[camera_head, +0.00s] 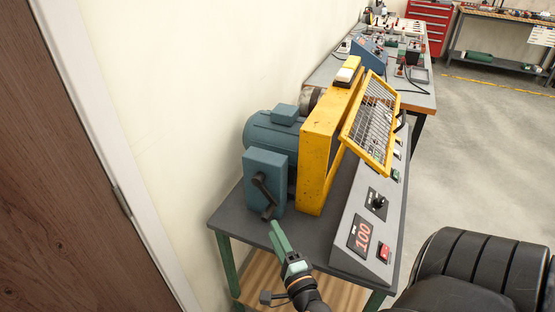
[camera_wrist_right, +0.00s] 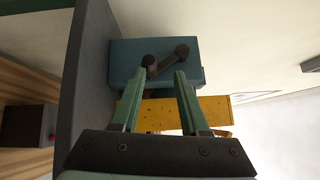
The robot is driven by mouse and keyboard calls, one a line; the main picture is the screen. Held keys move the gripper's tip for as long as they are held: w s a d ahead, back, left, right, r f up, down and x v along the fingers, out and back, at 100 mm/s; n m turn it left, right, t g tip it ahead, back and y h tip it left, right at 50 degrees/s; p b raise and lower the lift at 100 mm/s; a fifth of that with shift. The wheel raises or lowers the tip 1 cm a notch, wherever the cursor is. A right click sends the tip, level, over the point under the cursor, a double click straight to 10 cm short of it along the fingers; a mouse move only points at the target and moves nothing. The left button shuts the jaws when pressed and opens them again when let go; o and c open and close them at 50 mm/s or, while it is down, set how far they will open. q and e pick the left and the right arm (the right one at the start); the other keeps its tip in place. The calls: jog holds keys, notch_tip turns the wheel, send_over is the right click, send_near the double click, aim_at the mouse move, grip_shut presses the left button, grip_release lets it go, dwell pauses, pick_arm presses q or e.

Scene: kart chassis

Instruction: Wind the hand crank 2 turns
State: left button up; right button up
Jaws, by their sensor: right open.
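The hand crank (camera_head: 263,190) is a dark arm with a round hub and a handle, on the front of a blue-grey box (camera_head: 280,166) at the machine's near end. In the head view its handle points down. The right wrist view shows the crank (camera_wrist_right: 166,58) ahead of the fingertips, on the blue box (camera_wrist_right: 120,62). My right gripper (camera_head: 277,228) has green fingers and is just below and right of the handle. In the right wrist view its fingers (camera_wrist_right: 160,74) are apart with nothing seen held between them. Contact with the crank cannot be told. My left gripper is out of view.
A yellow guard frame (camera_head: 315,150) with a mesh door stands beside the box. A sloped grey panel (camera_head: 345,238) has a display reading 100, a knob and a red switch. The dark bench top (camera_head: 232,220) is bare at its near left. A wall (camera_head: 190,110) runs along the left.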

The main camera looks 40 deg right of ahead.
jog(key=shift+s+a+r, duration=0.1)
jog(key=shift+s+a, duration=0.05)
jog(key=shift+s, duration=0.3)
dwell(0.3)
jog(key=b+v, duration=0.2)
jog(key=v, duration=1)
jog(key=shift+s, duration=0.2)
jog(key=shift+a, duration=0.1)
